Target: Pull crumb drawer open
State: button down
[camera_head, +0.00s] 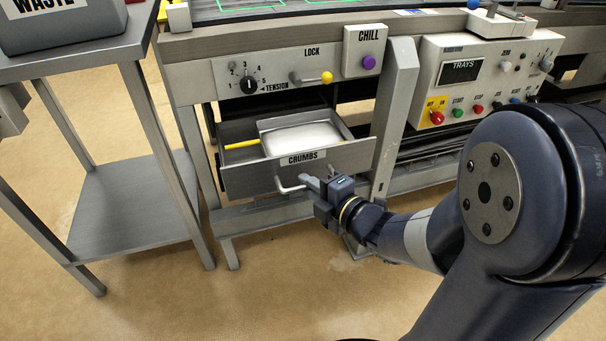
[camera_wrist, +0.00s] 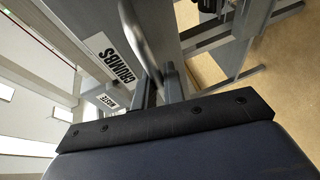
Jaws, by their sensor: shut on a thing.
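The crumb drawer (camera_head: 243,177) is a grey metal drawer labelled CRUMBS, under the front panel of the machine. It stands partly out, so its inside shows, with a pale tray (camera_head: 300,138) and a yellow stick (camera_head: 242,145) in it. A bar handle (camera_head: 290,190) is on its front. My gripper (camera_head: 318,186) is at the right part of this handle, shut on it. In the wrist view the curved handle (camera_wrist: 140,40) runs down to the fingers (camera_wrist: 160,92), beside the CRUMBS label (camera_wrist: 113,58). The fingertips are partly hidden in the head view.
Above the drawer are the TENSION knob (camera_head: 249,85), the yellow-tipped LOCK lever (camera_head: 312,78) and the purple CHILL button (camera_head: 369,62). A frame leg (camera_head: 394,120) stands close right of the drawer. A metal side table (camera_head: 130,200) stands at left. The floor in front is clear.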

jog(key=shift+s+d+f, duration=0.1)
jog(key=shift+s+d, duration=0.15)
jog(key=shift+s, duration=0.55)
jog(key=c, duration=1.5)
grip_release()
jog(key=p+v, duration=0.2)
jog(key=v, duration=0.8)
jog(key=shift+s+d+p, duration=0.2)
jog(key=shift+d+p, duration=0.05)
jog(key=shift+p, duration=0.05)
